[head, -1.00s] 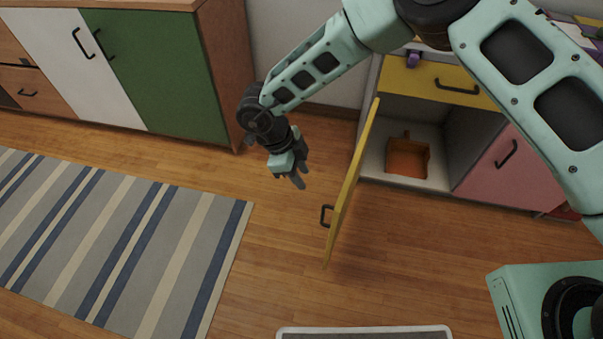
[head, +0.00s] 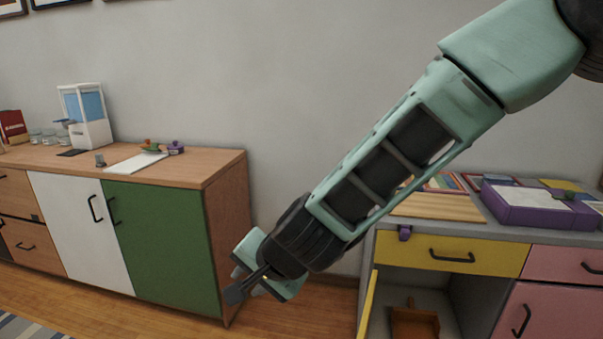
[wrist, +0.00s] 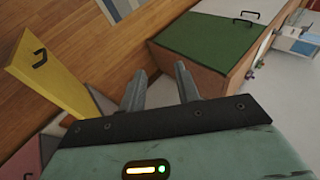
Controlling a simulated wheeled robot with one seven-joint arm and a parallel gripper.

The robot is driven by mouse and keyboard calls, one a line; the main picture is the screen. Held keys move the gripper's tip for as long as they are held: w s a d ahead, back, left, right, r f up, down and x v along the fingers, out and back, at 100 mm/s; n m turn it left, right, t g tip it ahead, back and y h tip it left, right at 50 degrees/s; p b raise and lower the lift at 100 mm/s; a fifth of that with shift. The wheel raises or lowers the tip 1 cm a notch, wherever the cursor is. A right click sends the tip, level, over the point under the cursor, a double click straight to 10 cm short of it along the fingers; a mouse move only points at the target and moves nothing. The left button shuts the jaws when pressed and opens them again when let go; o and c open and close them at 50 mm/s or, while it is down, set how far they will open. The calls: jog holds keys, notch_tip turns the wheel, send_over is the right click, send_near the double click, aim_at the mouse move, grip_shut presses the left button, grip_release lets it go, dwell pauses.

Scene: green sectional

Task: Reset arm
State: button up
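My arm reaches down from the upper right in the head view. My gripper (head: 240,285) is in front of the right end of the wooden cabinet, above the floor. In the wrist view the two fingers (wrist: 160,88) stand apart with nothing between them, so it is open and empty. The open yellow door (wrist: 48,85) shows at the left of the wrist view. Its edge also shows at the bottom of the head view (head: 367,305).
A wooden cabinet with white and green doors (head: 160,245) stands at left. A grey counter with a yellow drawer (head: 450,254) stands at right. An orange box (head: 414,322) sits in its open compartment. Wooden floor and part of a striped rug (head: 25,328) lie below.

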jog(key=s+d+r+n+g+h, duration=0.25)
jog(key=s+d+n, duration=0.35)
jog(key=s+d, duration=0.55)
jog(key=s+d+r+n+g+h, duration=0.1)
jog(key=s+d+n+g+h, duration=0.2)
jog(key=s+d+n, duration=0.55)
jog(key=s+d+r+m+p, duration=0.1)
jog(key=d+r+m+p, duration=0.1)
jog(key=r+p, duration=1)
jog(key=shift+s+d+r+p, duration=0.25)
jog(key=shift+d+r+p, duration=0.1)
jog(key=shift+d+p, duration=0.3)
jog(key=shift+w+a, duration=0.1)
